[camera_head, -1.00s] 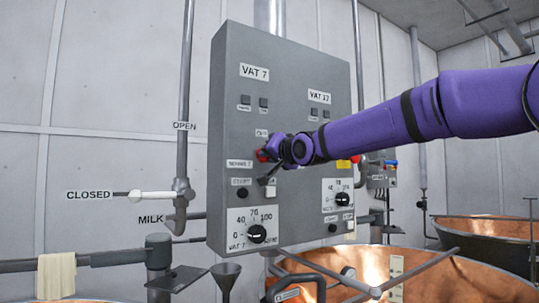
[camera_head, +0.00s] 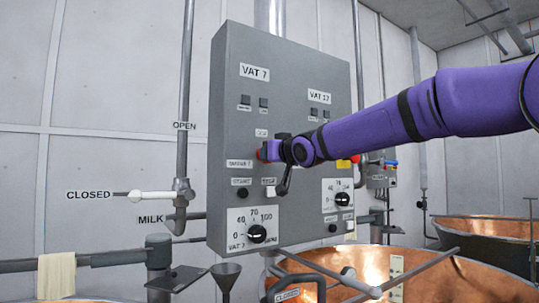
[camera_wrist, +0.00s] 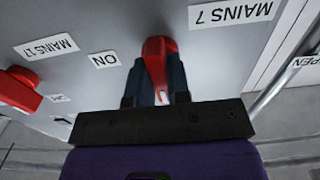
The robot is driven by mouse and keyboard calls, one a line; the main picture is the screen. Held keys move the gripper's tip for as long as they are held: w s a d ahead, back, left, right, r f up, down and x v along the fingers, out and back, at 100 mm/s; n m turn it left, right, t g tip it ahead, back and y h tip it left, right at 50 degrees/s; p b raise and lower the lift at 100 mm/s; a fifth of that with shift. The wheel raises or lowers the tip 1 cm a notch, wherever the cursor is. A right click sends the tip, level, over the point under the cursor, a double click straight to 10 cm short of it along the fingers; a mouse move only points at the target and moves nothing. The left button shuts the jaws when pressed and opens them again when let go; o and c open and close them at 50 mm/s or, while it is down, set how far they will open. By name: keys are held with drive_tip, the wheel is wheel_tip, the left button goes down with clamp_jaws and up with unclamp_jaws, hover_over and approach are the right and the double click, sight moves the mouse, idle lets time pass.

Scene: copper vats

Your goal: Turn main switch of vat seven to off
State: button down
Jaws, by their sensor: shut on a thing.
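The red main switch of vat seven (camera_wrist: 156,58) is between the two dark fingers of my gripper (camera_wrist: 157,80) in the wrist view. My gripper is shut on its handle. The MAINS 7 label (camera_wrist: 232,13) is beside it, and the ON label (camera_wrist: 105,60) is on the other side. In the head view my gripper (camera_head: 272,150) is at the grey panel (camera_head: 225,110), under the VAT 7 plate (camera_head: 254,72). Only a bit of the red switch (camera_head: 263,152) shows there. My wrist hides the rest.
A second red switch (camera_wrist: 18,92) sits near the MAINS 17 label (camera_wrist: 46,47). Below my gripper are buttons and the VAT 7 dial (camera_head: 257,234). A pipe with a white-handled valve (camera_head: 150,195) is left of the panel. Copper vats (camera_head: 460,280) stand below.

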drive_tip(key=shift+f, duration=0.1)
idle(0.3)
drive_tip(key=c, duration=1.1)
unclamp_jaws()
drive_tip(key=shift+d, duration=0.1)
drive_tip(key=shift+v, duration=5.35)
